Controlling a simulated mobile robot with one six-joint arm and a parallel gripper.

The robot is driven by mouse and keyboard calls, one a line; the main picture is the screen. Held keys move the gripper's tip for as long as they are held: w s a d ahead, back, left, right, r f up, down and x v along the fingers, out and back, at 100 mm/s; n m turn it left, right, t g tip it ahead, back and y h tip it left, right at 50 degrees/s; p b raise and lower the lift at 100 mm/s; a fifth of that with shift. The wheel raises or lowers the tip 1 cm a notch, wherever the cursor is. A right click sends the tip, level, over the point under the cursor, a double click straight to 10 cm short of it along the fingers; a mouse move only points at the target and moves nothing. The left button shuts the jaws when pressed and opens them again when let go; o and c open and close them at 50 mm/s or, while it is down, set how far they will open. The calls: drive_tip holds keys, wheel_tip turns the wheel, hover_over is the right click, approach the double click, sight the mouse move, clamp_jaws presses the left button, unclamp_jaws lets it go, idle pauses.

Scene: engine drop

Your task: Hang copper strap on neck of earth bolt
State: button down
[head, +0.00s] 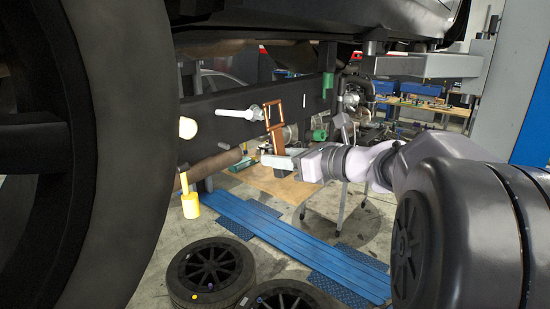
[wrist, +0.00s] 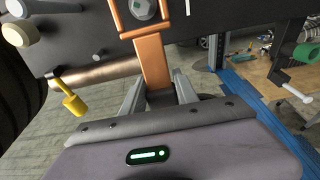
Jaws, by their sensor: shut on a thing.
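The copper strap (head: 275,138) stands up from my gripper (head: 278,162), with a rectangular loop at its top. In the wrist view my gripper (wrist: 160,97) is shut on the lower part of the copper strap (wrist: 153,62). The earth bolt (head: 238,114) is pale grey and sticks out sideways from the dark beam; its thicker end is close to the left side of the loop. In the wrist view the bolt's hex end (wrist: 143,8) shows inside the loop opening. I cannot tell whether the loop is around the bolt or only in front of it.
The dark beam (head: 215,138) runs behind the strap. A yellow fixture (head: 190,203) hangs at left, beside the large wheel (head: 110,120). A green part (head: 327,83) is on the beam at right. Tyres (head: 210,272) and a blue ramp (head: 290,240) lie below.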

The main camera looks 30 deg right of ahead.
drive_tip(key=shift+r+p+x, duration=0.1)
drive_tip(key=shift+r+x, duration=0.1)
drive_tip(key=shift+x, duration=0.75)
drive_tip(key=shift+r+p+x, duration=0.15)
drive_tip(key=shift+r+x, duration=0.05)
drive_tip(key=shift+x, duration=0.75)
drive_tip(key=shift+r+p+x, duration=0.1)
drive_tip(key=shift+r+x, duration=0.1)
drive_tip(key=shift+x, duration=0.75)
drive_tip(key=shift+w, duration=0.15)
drive_tip(key=shift+f+b, duration=0.8)
drive_tip(key=shift+f, duration=0.05)
drive_tip(key=c, duration=0.9)
unclamp_jaws()
drive_tip(key=shift+o, duration=0.2)
